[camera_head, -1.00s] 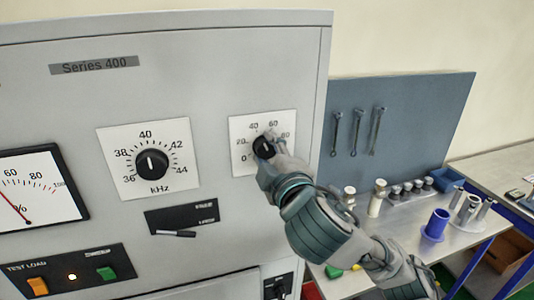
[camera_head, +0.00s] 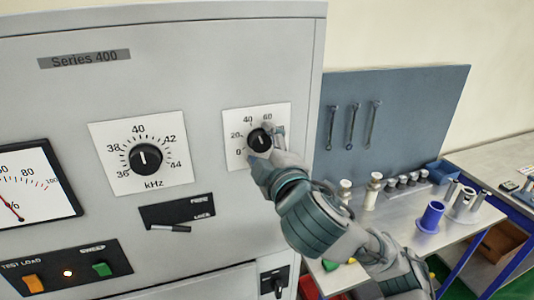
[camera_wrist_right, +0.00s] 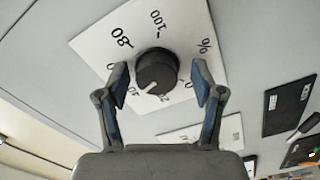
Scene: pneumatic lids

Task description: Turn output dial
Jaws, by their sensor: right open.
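The output dial is a black round knob (camera_head: 260,139) on a white plate marked 0 to 100 with a % sign, at the right of the grey cabinet front. In the right wrist view the knob (camera_wrist_right: 156,71) sits between my fingers, its white mark pointing close to 40. My right gripper (camera_head: 264,143) is open around the knob; in the wrist view its two blue-padded fingers (camera_wrist_right: 160,78) stand either side, with gaps to the knob. The fingers hide part of the scale. My left gripper is not in view.
A kHz dial (camera_head: 145,158) is left of the output dial, with a gauge (camera_head: 32,182) further left. Below are a black lock panel (camera_head: 178,212) and a test-load switch panel (camera_head: 68,270). A metal bench (camera_head: 395,218) with parts stands at the right.

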